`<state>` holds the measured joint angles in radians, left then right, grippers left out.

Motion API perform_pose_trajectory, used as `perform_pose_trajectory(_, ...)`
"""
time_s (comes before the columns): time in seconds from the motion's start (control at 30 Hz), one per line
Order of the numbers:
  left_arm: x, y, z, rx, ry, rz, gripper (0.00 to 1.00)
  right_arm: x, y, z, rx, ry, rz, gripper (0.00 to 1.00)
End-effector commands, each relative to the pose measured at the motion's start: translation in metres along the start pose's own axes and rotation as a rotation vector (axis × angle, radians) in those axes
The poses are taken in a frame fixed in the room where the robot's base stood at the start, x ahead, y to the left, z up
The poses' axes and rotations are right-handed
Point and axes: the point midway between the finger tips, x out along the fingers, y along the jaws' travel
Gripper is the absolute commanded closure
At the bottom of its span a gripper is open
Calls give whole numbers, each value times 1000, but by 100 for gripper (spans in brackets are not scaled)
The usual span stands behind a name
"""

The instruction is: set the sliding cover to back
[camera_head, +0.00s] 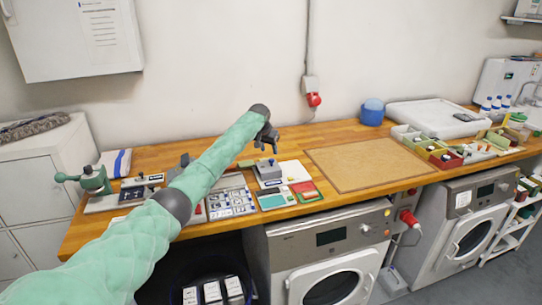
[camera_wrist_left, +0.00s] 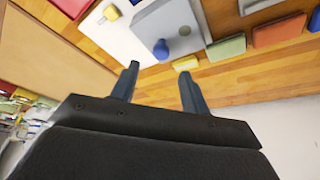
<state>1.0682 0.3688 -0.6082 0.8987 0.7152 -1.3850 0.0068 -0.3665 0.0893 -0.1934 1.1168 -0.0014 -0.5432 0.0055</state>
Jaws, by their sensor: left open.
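A grey block that looks like the sliding cover (camera_head: 268,171) sits on a white board (camera_head: 294,172) on the wooden bench. It also shows in the left wrist view (camera_wrist_left: 172,28), with a blue knob (camera_wrist_left: 161,49) on the side toward the gripper. I cannot tell the cover's exact position on its track. My left gripper (camera_head: 270,146) hangs just above and behind the block in the head view. In the left wrist view its two fingers (camera_wrist_left: 158,76) are apart and empty, with the knob beyond the gap between their tips. My right gripper is not in view.
A parts tray (camera_head: 232,202) and a teal pad (camera_head: 271,202) lie at the front edge, beside a red-and-green piece (camera_head: 306,191). A green press (camera_head: 95,181) stands at the left. A bare tan mat (camera_head: 368,163) lies to the right. A blue jar (camera_head: 372,112) stands behind it.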

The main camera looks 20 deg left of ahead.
Motion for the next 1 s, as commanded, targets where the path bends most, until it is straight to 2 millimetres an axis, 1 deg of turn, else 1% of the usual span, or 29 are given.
perform_pose_trajectory(0.03,4,0,-1,-1,-3,0,54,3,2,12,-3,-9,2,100)
perform_pose_trajectory(0.1,13,0,0,0,-3,-1,54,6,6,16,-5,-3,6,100)
perform_pose_trajectory(0.3,42,0,0,0,-2,-1,54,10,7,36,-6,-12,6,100)
perform_pose_trajectory(0.43,54,0,0,-1,-1,0,54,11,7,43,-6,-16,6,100)
perform_pose_trajectory(0.63,64,0,0,0,-1,0,54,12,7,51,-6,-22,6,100)
perform_pose_trajectory(0.9,65,0,1,0,0,0,54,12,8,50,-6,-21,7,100)
perform_pose_trajectory(0.93,65,0,1,0,0,0,56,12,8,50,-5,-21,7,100)
perform_pose_trajectory(1.0,65,0,1,0,0,0,70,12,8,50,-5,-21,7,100)
